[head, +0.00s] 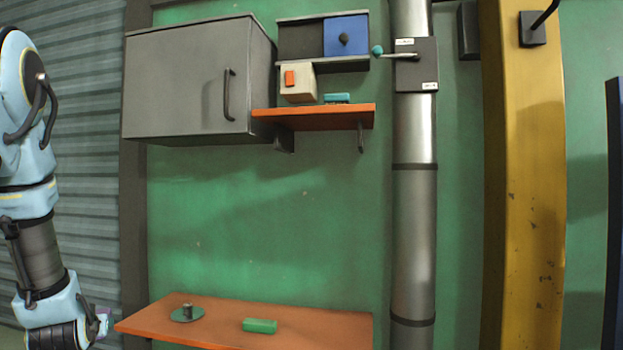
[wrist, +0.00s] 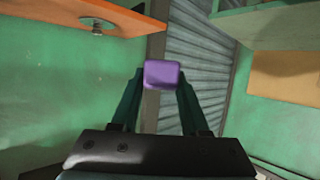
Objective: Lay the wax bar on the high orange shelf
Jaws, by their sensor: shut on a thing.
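My gripper (wrist: 162,82) is shut on a small purple bar (wrist: 162,74), which seems to be the wax bar. The bar sits between the two fingertips in the wrist view. In the head view my gripper (head: 99,325) is low at the left, beside the left end of the low orange shelf, and only a sliver of purple shows. The high orange shelf (head: 318,118) is on the green wall, right of the grey cabinet, well above and right of my gripper. A cream block with an orange patch (head: 298,82) and a small teal thing (head: 337,98) stand on it.

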